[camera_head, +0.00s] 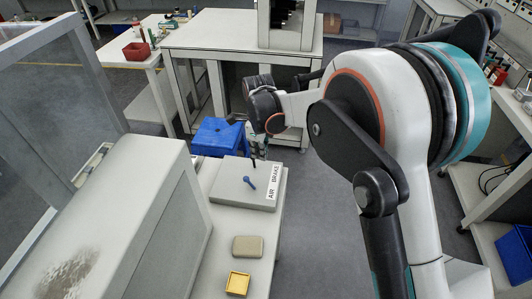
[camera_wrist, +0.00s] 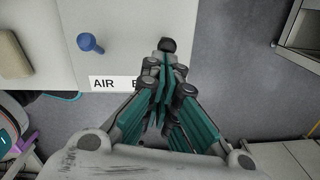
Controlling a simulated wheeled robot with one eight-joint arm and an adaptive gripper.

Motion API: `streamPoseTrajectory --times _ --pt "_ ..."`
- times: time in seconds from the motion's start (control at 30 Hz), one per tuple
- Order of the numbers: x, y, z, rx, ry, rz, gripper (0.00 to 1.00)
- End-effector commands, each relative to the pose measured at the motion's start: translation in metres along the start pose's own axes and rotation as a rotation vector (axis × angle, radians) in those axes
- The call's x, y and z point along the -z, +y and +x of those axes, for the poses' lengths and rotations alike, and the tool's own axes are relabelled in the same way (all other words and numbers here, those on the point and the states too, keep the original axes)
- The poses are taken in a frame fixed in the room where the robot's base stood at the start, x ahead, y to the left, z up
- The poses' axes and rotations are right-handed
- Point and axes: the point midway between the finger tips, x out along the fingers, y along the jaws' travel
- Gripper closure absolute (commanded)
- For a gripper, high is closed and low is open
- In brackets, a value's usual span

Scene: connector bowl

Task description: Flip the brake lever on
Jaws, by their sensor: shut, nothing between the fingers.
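The brake lever (camera_head: 249,182) is a small blue handle on top of a pale grey box (camera_head: 225,192) labelled AIR BRAKE (camera_head: 273,188). The blue lever also shows in the wrist view (camera_wrist: 90,43), at upper left. My gripper (camera_head: 256,160) is over the far right part of the box, beyond the lever in the head view. In the wrist view my gripper (camera_wrist: 167,48) is shut and empty, to the right of the lever and apart from it. Part of the label is hidden behind the fingers there. I cannot tell whether the fingertips touch the box.
A beige block (camera_head: 247,246) and a yellow box (camera_head: 237,284) lie on the bench nearer than the brake box. A blue bin (camera_head: 217,132) is behind it. A large grey machine (camera_head: 130,225) stands at left. Open floor lies to the right of the bench.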

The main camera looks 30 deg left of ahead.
Motion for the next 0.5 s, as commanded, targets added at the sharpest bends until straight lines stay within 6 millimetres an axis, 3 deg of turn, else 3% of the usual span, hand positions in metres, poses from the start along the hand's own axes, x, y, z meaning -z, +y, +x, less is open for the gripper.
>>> streamPoseTrajectory --times 0.2,0.5 --pt "-0.016 0.003 -0.001 0.000 -0.002 -0.001 1.00" --pt "-0.018 0.003 -0.001 -0.001 -0.002 0.000 1.00"
